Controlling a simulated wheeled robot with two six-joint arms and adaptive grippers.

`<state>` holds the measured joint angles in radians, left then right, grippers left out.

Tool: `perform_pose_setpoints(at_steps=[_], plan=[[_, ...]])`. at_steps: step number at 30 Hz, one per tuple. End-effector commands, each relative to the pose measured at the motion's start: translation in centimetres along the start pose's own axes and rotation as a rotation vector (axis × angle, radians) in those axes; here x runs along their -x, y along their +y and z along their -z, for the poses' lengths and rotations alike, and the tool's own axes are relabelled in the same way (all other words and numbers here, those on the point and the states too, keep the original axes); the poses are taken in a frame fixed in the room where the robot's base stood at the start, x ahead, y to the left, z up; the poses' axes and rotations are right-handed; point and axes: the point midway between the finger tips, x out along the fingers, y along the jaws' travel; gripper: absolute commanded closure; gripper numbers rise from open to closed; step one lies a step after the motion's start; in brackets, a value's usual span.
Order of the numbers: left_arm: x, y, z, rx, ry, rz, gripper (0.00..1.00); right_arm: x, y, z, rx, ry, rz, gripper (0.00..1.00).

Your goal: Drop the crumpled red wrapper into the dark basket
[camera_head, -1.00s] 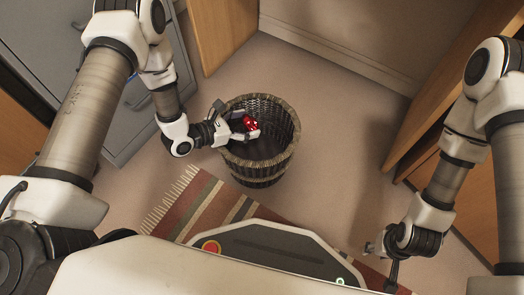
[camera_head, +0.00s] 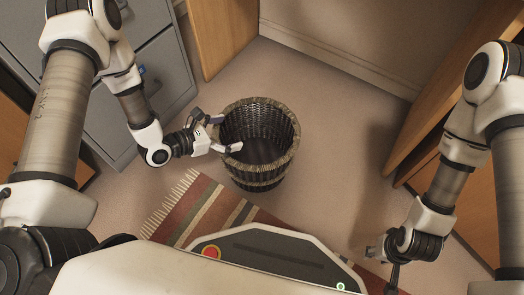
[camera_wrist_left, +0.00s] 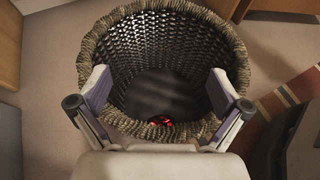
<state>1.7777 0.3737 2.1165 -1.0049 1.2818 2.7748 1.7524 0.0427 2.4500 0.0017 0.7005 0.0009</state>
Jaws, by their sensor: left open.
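The dark woven basket (camera_head: 258,168) stands upright on the floor. It also shows in the left wrist view (camera_wrist_left: 165,45). The crumpled red wrapper (camera_wrist_left: 160,121) lies inside the basket, low against the wall nearest my left gripper, partly hidden by the rim. The head view does not show it. My left gripper (camera_head: 227,133) is open and empty at the basket's left rim, its fingertips reaching over the opening; its spread fingers also show in the left wrist view (camera_wrist_left: 159,85). My right gripper (camera_head: 382,264) is at lower right, far from the basket; its opening is unclear.
A striped fringed rug (camera_head: 205,208) lies in front of the basket. Grey drawers (camera_head: 165,70) stand at upper left, beside a wooden panel (camera_head: 222,35). Wooden furniture (camera_head: 440,100) stands at right. The floor (camera_head: 340,130) right of the basket is clear.

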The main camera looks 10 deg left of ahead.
Motion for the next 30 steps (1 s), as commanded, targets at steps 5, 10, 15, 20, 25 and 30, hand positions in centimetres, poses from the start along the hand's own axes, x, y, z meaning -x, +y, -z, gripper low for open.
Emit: perform_pose_setpoints(at_steps=[5, 10, 15, 20, 25, 30], plan=[[4.1, 0.1, 0.0, 0.005, -0.003, -0.006, 0.0, 0.0, 0.0, 0.0, 0.0, 0.0, 0.0, 0.6], [5.9, 0.0, 0.0, 0.003, -0.001, -0.002, 0.0, 0.0, 0.0, 0.0, 0.0, 0.0, 0.0, 0.6], [6.2, -0.1, 0.0, -0.001, 0.0, 0.001, 0.0, 0.0, 0.0, 0.0, 0.0, 0.0, 0.0, 0.6], [6.2, -0.1, 0.0, 0.0, 0.0, 0.001, 0.0, 0.0, 0.0, 0.0, 0.0, 0.0, 0.0, 0.6], [6.2, 0.0, 0.0, 0.0, 0.0, 0.001, 0.0, 0.0, 0.0, 0.0, 0.0, 0.0, 0.0, 0.6], [6.2, -1.0, -0.9, -0.011, 0.016, 0.033, 0.0, 1.3, 0.0, 0.0, 0.0, 0.0, 0.0, 0.6]])
